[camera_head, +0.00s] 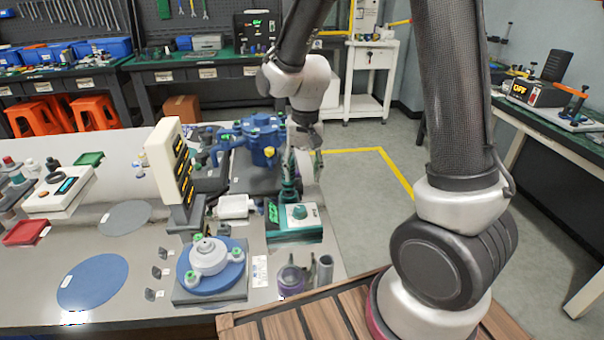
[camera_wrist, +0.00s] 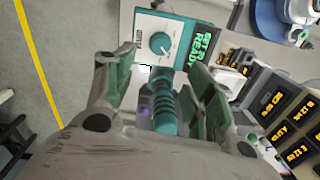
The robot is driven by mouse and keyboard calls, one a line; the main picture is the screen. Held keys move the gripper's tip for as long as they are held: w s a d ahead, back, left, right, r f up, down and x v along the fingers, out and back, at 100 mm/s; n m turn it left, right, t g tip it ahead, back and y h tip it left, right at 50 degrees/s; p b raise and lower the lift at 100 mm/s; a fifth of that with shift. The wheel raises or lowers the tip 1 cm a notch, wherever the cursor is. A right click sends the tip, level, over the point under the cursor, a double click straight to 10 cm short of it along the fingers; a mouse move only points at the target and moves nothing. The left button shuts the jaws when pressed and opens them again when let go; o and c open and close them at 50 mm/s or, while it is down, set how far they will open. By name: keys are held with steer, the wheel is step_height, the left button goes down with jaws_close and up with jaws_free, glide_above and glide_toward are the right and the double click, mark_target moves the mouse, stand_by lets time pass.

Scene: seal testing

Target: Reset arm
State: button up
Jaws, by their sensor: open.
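My gripper (camera_head: 304,163) hangs fingers-down over the grey bench, behind the green-and-white control box (camera_head: 297,216). In the wrist view my gripper (camera_wrist: 163,82) is open, with one finger on each side of a teal ribbed handle (camera_wrist: 165,112). The handle shows between the fingers with gaps beside it, so it does not look clamped. In the head view a dark green upright part (camera_head: 290,192) stands just below the fingers at the back of the box. Its lower end is hidden. The box's dial and lit green display also show in the wrist view (camera_wrist: 165,42).
A blue valve body (camera_head: 262,150) stands left of my gripper. A blue round fixture with a white flange (camera_head: 210,258) is in front. Open floor (camera_head: 365,200) lies to the right.

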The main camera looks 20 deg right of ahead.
steer(key=s+d+r+n+t, duration=0.1)
steer(key=s+d+r+t, duration=0.1)
steer(key=s+d+r, duration=0.5)
steer(key=s+d+r+n+t, duration=0.2)
steer(key=s+d+r, duration=0.5)
steer(key=s+r, duration=0.4)
steer(key=shift+s+r+h, duration=0.3)
steer(key=shift+s+r, duration=0.1)
steer(key=shift+s, duration=0.6)
